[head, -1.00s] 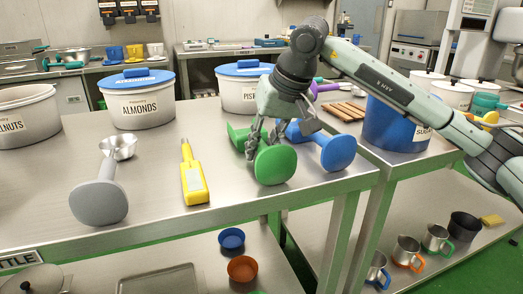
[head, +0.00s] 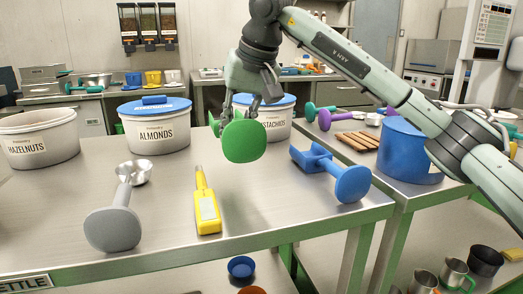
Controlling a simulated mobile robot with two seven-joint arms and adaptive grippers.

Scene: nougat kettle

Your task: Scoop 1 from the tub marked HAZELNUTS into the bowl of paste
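The tub marked HAZELNUTS (head: 42,150) stands open, without a lid, at the far left of the steel table; its contents are not visible. My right gripper (head: 236,117) is shut on the green scoop (head: 244,141) and holds it above the table, in front of the tub marked PISTACHIOS. The scoop's round green handle end faces the camera and hides most of its cup. The bowl of paste cannot be made out in this view. My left gripper is not in view.
A metal scoop with grey handle (head: 114,228), a yellow tool (head: 207,205) and a blue scoop (head: 350,183) lie on the table. The lidded ALMONDS tub (head: 155,134) and PISTACHIOS tub (head: 279,127) stand behind. A blue tub (head: 402,153) is at right.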

